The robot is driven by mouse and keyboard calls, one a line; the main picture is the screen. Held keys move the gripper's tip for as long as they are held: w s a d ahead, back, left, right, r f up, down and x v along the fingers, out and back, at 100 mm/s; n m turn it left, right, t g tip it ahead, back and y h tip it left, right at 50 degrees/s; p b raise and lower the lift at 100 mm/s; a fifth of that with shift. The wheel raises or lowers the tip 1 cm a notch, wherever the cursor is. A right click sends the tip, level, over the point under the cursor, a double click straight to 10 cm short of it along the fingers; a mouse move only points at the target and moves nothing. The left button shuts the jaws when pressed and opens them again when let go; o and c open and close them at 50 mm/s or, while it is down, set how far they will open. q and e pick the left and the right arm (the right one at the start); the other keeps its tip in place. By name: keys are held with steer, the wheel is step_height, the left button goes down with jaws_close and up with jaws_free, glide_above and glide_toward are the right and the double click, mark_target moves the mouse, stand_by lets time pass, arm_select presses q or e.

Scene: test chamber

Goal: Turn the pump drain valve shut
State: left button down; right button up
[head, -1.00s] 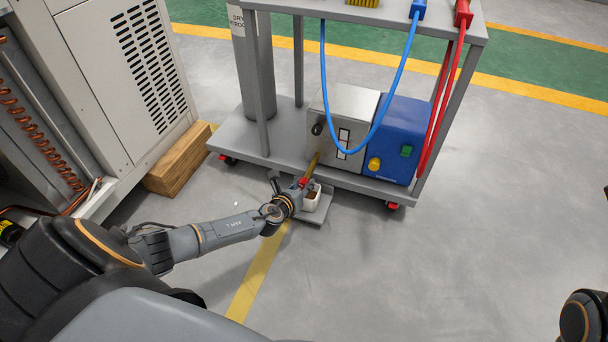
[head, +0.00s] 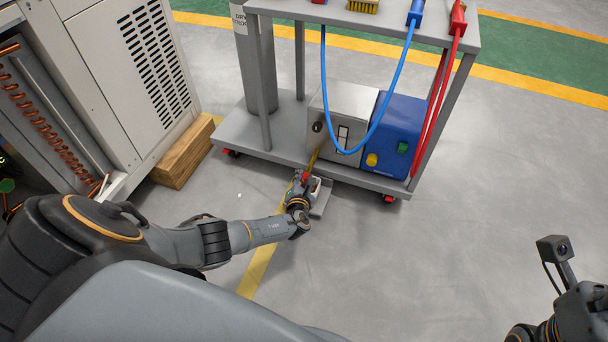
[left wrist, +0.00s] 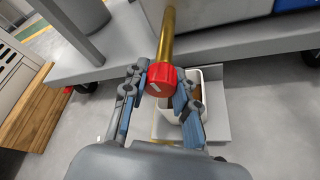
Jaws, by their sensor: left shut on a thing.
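The pump drain valve is a red knob (left wrist: 163,78) at the end of a brass pipe (left wrist: 167,32). In the head view the red knob (head: 305,177) sits low in front of the silver and blue pump (head: 345,115) on the cart. My left gripper (left wrist: 160,92) is shut on the red knob, with a finger on either side of it. A white cup (left wrist: 211,75) with brown contents stands just below and beyond the knob, partly hidden by the right finger. My right arm (head: 560,310) shows at the lower right; its gripper fingers are not visible.
The grey cart (head: 240,140) has red casters and hanging blue (head: 378,125) and red (head: 440,100) hoses. A grey plate (left wrist: 215,125) lies under the cup. A wooden block (head: 183,152) and a white cabinet (head: 125,80) stand at left. Floor to the right is clear.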

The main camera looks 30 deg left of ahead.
arm_select(q)
steer(key=shift+m+y, duration=0.4)
steer(key=shift+m, duration=0.2)
steer(key=c, duration=1)
jaws_free()
steer(key=shift+s, duration=0.1)
steer(key=shift+s+d+r, duration=0.1)
steer(key=shift+s+d, duration=0.25)
steer(key=shift+s, duration=0.2)
steer(key=v, duration=1)
steer(key=shift+s+d+r, duration=0.1)
steer(key=shift+s+d, duration=0.05)
steer(key=shift+s, duration=0.05)
